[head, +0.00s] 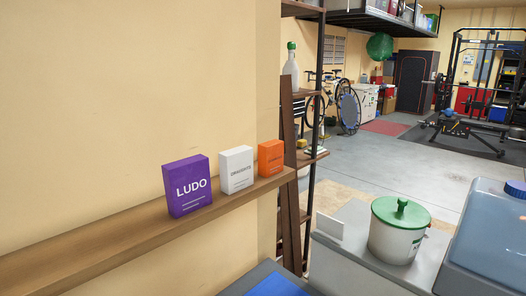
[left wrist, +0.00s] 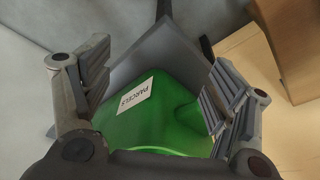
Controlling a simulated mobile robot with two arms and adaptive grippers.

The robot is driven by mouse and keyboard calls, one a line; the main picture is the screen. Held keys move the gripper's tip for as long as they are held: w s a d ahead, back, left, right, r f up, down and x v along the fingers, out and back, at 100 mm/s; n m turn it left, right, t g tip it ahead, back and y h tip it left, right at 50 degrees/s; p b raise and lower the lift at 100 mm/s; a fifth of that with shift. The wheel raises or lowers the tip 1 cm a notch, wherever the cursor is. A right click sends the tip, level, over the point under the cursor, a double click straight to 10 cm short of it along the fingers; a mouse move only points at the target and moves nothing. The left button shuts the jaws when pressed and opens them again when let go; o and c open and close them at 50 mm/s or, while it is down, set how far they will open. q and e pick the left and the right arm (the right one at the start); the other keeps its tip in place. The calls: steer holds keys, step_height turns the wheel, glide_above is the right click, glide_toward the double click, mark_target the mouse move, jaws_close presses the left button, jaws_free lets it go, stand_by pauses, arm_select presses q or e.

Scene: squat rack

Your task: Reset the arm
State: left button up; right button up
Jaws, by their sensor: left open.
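My left gripper (left wrist: 162,62) shows in the left wrist view with its two fingers spread apart and nothing held between them. Beyond the fingers is a green bin (left wrist: 165,105) with a white label reading PARCELS. I cannot tell how far the bin is from the fingers. Neither gripper shows in the head view, and my right gripper is in neither view.
A wooden wall shelf (head: 90,245) holds a purple LUDO box (head: 187,186), a white box (head: 236,170) and an orange box (head: 271,157). A green-lidded white pot (head: 396,240) stands at lower right. Open garage floor (head: 375,165) lies beyond, with a squat rack (head: 455,85) far right.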

arm_select(q)
steer(key=s+a+f+g+b, duration=0.1)
steer(key=s+f, duration=0.2)
steer(key=f, duration=0.7)
steer(key=s+f+b, duration=0.2)
steer(key=s+f, duration=0.2)
steer(key=f, duration=0.5)
steer(key=s+a+f+b, duration=0.2)
steer(key=s+f, duration=1)
steer(key=shift+s+a+f+g, duration=0.2)
steer(key=shift+s+g, duration=0.1)
steer(key=shift+g, duration=0.1)
